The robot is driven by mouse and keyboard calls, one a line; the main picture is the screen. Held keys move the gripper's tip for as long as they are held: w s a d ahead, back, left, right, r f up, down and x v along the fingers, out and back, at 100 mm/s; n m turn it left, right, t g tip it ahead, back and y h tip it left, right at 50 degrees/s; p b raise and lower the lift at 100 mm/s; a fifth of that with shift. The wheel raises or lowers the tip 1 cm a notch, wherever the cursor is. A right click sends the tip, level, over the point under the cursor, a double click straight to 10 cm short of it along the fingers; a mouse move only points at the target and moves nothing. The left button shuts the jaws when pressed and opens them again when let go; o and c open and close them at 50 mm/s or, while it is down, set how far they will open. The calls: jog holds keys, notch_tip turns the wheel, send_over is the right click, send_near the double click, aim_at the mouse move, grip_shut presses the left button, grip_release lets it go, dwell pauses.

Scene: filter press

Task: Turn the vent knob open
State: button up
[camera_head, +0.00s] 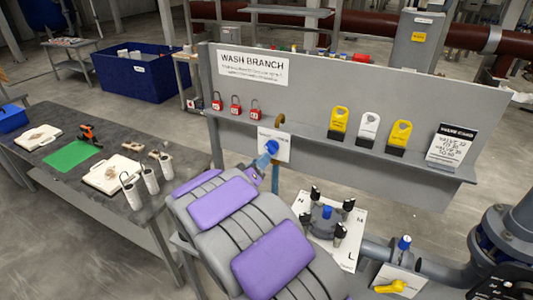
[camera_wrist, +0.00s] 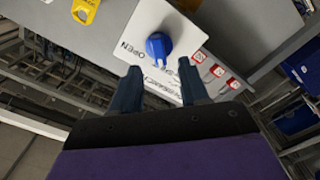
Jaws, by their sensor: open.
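A blue knob (camera_wrist: 158,46) sits on a white plate (camera_wrist: 180,25) in the wrist view, with the word OPEN legible beside it. In the head view the blue knob (camera_head: 271,147) shows on the white plate (camera_head: 283,150) below the WASH BRANCH sign. My gripper (camera_wrist: 158,73) is open, its two dark fingers pointing at the plate. The knob shows just past the fingertips, roughly centred between them, and nothing is held.
A grey panel with a shelf (camera_head: 310,123) carries red padlocks (camera_head: 236,104) and yellow and white tags (camera_head: 369,128). A valve with several black knobs (camera_head: 327,220) and a yellow handle (camera_head: 390,287) stand right of my arm. A workbench (camera_head: 100,150) stands left.

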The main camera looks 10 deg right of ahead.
aim_at(269, 151)
jog(key=x, duration=0.5)
jog(key=shift+w+d, duration=0.2)
jog(key=shift+w, duration=0.1)
grip_shut()
